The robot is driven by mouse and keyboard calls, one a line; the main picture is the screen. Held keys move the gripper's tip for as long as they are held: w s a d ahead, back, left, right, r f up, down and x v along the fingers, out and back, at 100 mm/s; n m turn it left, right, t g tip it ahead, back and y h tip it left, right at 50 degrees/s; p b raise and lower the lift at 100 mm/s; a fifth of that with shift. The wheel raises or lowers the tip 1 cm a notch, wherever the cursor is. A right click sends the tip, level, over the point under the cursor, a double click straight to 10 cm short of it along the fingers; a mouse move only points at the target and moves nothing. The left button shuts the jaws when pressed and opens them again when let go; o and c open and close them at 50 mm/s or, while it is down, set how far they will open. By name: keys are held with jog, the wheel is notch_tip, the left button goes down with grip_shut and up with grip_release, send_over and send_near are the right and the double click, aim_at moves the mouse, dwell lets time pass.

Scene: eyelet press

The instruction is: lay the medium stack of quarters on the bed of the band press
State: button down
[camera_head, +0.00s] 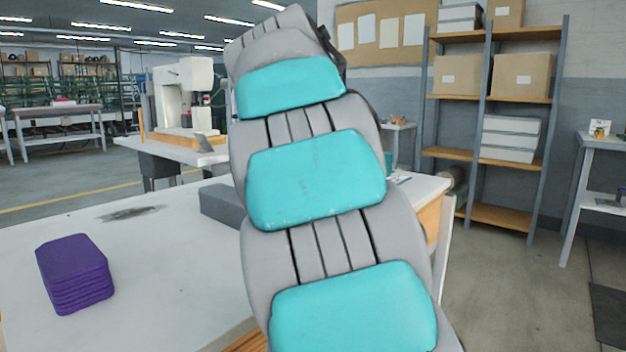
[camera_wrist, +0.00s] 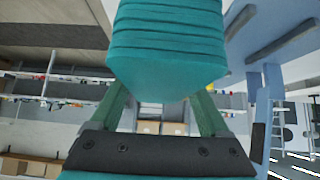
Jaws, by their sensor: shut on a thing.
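A teal stack of flat layered pieces (camera_wrist: 167,45) fills the top middle of the wrist view. My gripper (camera_wrist: 163,92) is shut on this stack, with one green finger at each side. In the head view my own arm covers the middle, and the gripper and the held stack do not show. A purple stack of quarters (camera_head: 75,274) lies on the near white table at the left. A white machine with a tan wooden base (camera_head: 183,92) stands on a farther table; I cannot tell for sure that it is the band press.
The near white table (camera_head: 120,245) has a dark smudge and much bare top. A grey block (camera_head: 222,204) sits at its far side, partly behind my arm. A shelf rack with boxes (camera_head: 490,120) stands at the right back, with open floor before it.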

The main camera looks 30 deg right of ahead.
jog(key=w+d+p, duration=0.1)
jog(key=w+p, duration=0.1)
jog(key=w, duration=0.3)
jog(key=w+d+f+p, duration=0.1)
jog(key=w+p, duration=0.1)
jog(key=w, duration=0.3)
jog(key=w+d+p, duration=0.1)
jog(key=w+p, duration=0.1)
jog(key=w, duration=0.3)
jog(key=shift+w+d+f, duration=0.1)
jog(key=shift+d+f, duration=0.05)
jog(key=shift+d, duration=0.15)
jog(key=shift+f+b, duration=1.05)
jog(key=shift+f, duration=0.75)
jog(key=shift+f, duration=0.2)
grip_release()
jog(key=shift+r, duration=0.2)
jog(key=p+v, duration=0.1)
jog(key=v, duration=1.1)
